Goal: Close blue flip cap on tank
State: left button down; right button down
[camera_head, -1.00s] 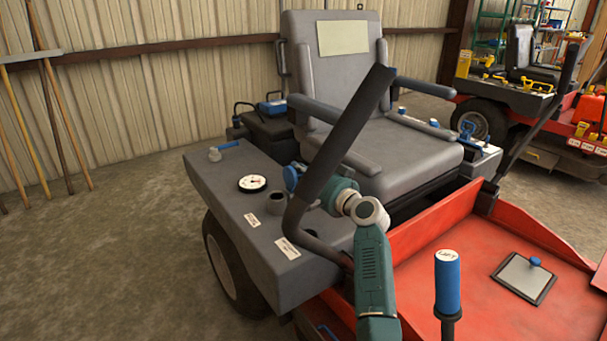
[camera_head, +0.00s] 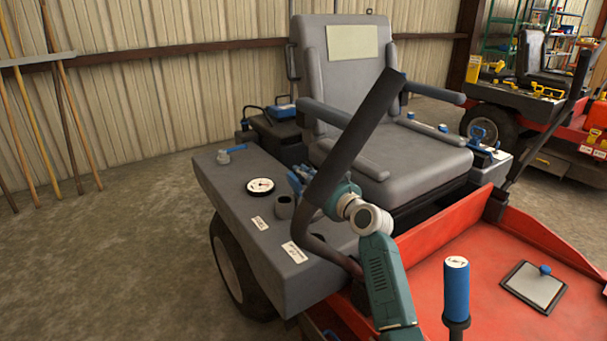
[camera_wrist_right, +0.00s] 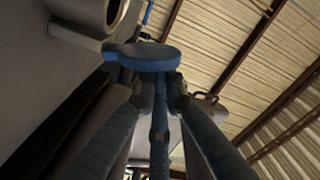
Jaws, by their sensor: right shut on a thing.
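The grey tank (camera_head: 245,225) is the long box on the left of the mower. Its short round filler neck (camera_head: 284,207) is open on top. The neck's open end (camera_wrist_right: 112,10) also shows at the upper left of the right wrist view. The round blue flip cap (camera_wrist_right: 143,55) stands beside the neck on a blue hinge part, off the opening. My right gripper (camera_wrist_right: 160,90) is shut at the cap's underside, its fingers rising from below. In the head view my right gripper (camera_head: 299,181) is partly hidden behind the black lever. My left gripper is out of view.
The black lever (camera_head: 350,140) slants up in front of my right gripper. A dial gauge (camera_head: 260,186) and a blue-handled valve (camera_head: 232,151) sit on the tank top. The seat (camera_head: 400,150) is close behind. A red deck (camera_head: 440,240) lies at the right.

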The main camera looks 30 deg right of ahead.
jog(key=c, duration=1.8)
grip_release()
jog(key=shift+s, duration=0.1)
jog(key=s, duration=0.7)
jog(key=shift+s+d, duration=0.2)
jog(key=shift+d, duration=0.1)
jog(key=shift+c, duration=0.5)
